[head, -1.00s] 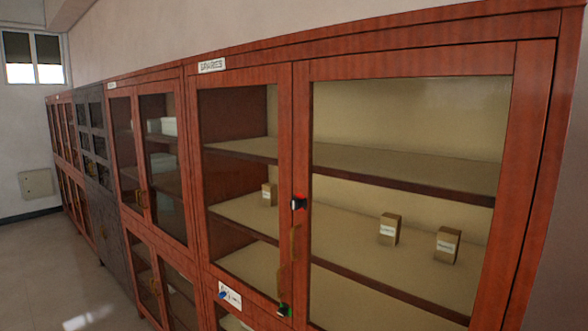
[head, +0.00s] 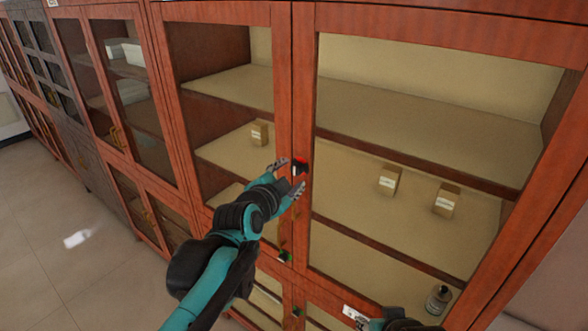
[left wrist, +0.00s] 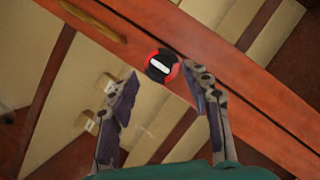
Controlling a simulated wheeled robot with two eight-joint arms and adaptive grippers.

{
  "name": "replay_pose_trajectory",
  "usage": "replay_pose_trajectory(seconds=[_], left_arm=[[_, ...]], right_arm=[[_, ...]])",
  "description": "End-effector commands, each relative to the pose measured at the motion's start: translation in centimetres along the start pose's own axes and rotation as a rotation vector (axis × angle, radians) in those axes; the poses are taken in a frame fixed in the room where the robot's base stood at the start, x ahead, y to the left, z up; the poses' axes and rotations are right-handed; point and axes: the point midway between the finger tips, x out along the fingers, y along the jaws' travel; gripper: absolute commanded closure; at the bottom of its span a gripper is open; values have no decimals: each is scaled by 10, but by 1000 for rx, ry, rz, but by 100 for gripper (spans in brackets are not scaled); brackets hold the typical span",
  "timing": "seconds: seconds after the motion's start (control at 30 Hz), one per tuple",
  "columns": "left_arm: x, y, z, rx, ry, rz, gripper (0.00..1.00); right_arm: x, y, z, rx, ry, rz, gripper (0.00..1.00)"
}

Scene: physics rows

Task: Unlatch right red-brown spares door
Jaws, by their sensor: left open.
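The right red-brown spares door (head: 440,33) is a wood-framed glass door and looks shut. Its latch (head: 301,167), a black knob with a red ring, sits on the stile where the two doors meet. In the left wrist view the latch (left wrist: 161,66) shows a white bar across its knob. My left gripper (head: 294,176) is open at the latch, with a finger on either side of it in the picture. In the left wrist view my left gripper (left wrist: 160,77) has the latch just beyond its fingertips; contact cannot be told. The right gripper's fingers do not show.
A wooden handle (left wrist: 95,18) is near the latch. A green-marked latch (head: 284,256) sits lower on the stile. Behind the glass are small boxes (head: 389,180) and a bottle (head: 437,300). Part of my right arm shows at the bottom edge. Clear floor (head: 60,210) lies left.

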Motion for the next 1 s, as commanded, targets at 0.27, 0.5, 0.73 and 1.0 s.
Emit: replay_pose_trajectory(seconds=[0.27,0.5,0.73,1.0], left_arm=[[32,0,0,-1,0,1,51],[36,0,0,-1,0,1,51],[36,0,0,-1,-1,1,86],[36,0,0,-5,-1,2,100]], right_arm=[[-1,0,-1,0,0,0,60],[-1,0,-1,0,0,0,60],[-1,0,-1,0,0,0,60],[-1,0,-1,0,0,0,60]])
